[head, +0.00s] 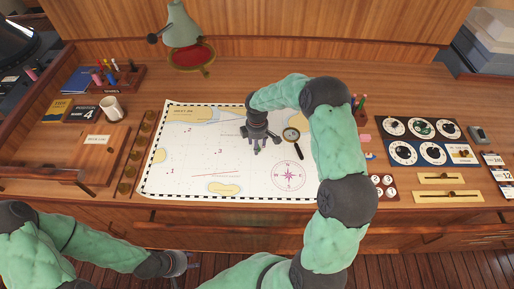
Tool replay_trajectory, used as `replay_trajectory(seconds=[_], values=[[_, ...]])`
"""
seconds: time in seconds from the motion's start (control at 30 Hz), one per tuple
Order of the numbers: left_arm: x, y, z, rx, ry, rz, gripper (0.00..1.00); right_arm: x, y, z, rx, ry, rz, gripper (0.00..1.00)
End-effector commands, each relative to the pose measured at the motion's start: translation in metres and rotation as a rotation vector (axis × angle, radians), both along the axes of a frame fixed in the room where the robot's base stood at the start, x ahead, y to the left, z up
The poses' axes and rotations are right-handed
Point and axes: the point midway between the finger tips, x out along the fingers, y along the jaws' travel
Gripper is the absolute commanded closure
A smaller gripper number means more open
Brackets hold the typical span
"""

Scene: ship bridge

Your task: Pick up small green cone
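I cannot make out a small green cone anywhere in the head view; the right gripper and its arm hide part of the chart. My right gripper (266,148) is over the middle of the white chart (195,160), pointing down with its dark fingers spread apart. I see nothing between them. Its arm bends in from the right side of the chart. My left gripper (180,264) is low at the left, in front of the desk's front edge and apart from the chart. Its fingers are too unclear to tell open from shut.
A magnifying glass (291,136) lies on the chart right of my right gripper. A mug (110,107), a pen tray (125,77) and a wooden board (85,150) are at the left. A green lamp (183,27) stands behind. Dial panels (427,140) and sliders (440,178) fill the right.

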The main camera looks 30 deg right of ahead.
Motion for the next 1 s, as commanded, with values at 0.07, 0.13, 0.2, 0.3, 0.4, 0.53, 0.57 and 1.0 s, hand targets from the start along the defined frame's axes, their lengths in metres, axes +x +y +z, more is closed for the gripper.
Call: replay_trajectory(seconds=[0.07,0.13,0.2,0.3,0.4,0.53,0.57,1.0], values=[[0.0,0.0,-0.0005,0.0,0.0,0.0,0.6,-0.0002,-0.0003,-0.0088,0.001,0.001,0.0,0.49],[0.0,0.0,-0.0005,0.0,0.0,0.0,0.6,0.0,-0.0005,-0.0109,-0.001,-0.001,-0.001,0.49],[0.0,0.0,-0.0004,0.0,0.0,0.0,0.6,0.0001,-0.0006,-0.0108,0.0,-0.001,-0.001,0.49],[0.0,0.0,-0.0004,0.0,0.0,0.0,0.6,0.0001,-0.0004,-0.0106,-0.001,-0.001,-0.001,0.49],[0.0,0.0,-0.0004,0.0,0.0,0.0,0.6,0.0,-0.0004,-0.0106,-0.001,-0.001,0.0,0.77],[0.0,0.0,-0.0004,0.0,0.0,0.0,0.6,-0.0001,-0.0003,-0.0105,0.0,0.0,0.0,0.99],[0.0,0.0,-0.0004,0.0,0.0,0.0,0.6,-0.0002,-0.0002,-0.0106,0.0,0.0,0.0,0.99],[0.0,0.0,-0.0004,0.0,0.0,0.0,0.6,0.0003,-0.0003,-0.0025,-0.001,-0.001,0.0,1.0]])
